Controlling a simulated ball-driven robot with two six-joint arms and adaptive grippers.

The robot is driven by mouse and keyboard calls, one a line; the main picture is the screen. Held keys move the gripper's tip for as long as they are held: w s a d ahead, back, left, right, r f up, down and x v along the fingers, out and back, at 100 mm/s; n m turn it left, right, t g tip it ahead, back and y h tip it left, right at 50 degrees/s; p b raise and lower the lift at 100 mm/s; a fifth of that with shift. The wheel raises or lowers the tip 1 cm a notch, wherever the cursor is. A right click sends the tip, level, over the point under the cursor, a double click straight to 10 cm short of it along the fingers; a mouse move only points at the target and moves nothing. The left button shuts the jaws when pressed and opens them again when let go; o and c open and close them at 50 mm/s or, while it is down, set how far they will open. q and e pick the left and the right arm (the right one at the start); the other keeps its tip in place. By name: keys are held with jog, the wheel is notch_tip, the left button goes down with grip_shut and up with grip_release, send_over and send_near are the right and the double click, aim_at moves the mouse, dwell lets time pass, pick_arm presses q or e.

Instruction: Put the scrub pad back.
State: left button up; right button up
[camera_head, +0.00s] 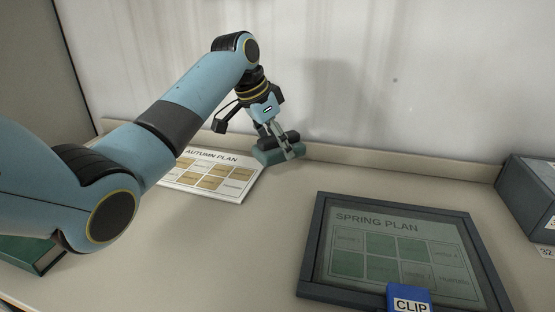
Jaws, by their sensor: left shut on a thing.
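The scrub pad (267,157) is a small block with a green lower part and a dark top, near the back edge of the counter. My left gripper (284,146) comes down from above and is shut on it. The fingers hide part of the pad. I cannot tell whether the pad rests on the counter or is held just above it. My right gripper is not in view.
A white "AUTUMN PLAN" card (239,173) lies left of the pad, partly behind my arm. A dark-framed "SPRING PLAN" board (390,225) with a blue "CLIP" block (409,298) lies front right. A grey-blue box (525,193) stands far right. A green item (28,253) is lower left. The counter's middle is clear.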

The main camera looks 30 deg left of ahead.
aim_at(269, 139)
pick_arm(q)
notch_tip(269, 139, down, 4)
jog(key=shift+r+b, duration=0.15)
jog(key=shift+b, duration=0.2)
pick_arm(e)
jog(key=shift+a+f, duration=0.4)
pick_arm(q)
jog(key=shift+f, duration=0.3)
jog(key=o, duration=1.2)
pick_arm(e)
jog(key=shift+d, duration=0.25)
pick_arm(q)
jog(key=p+v, duration=0.2)
jog(key=v, duration=0.9)
jog(key=shift+s+r, duration=0.1)
jog(key=shift+r, duration=0.3)
jog(key=shift+s+a+r, duration=0.1)
jog(key=shift+a+r, duration=0.05)
jog(key=shift+r, duration=0.1)
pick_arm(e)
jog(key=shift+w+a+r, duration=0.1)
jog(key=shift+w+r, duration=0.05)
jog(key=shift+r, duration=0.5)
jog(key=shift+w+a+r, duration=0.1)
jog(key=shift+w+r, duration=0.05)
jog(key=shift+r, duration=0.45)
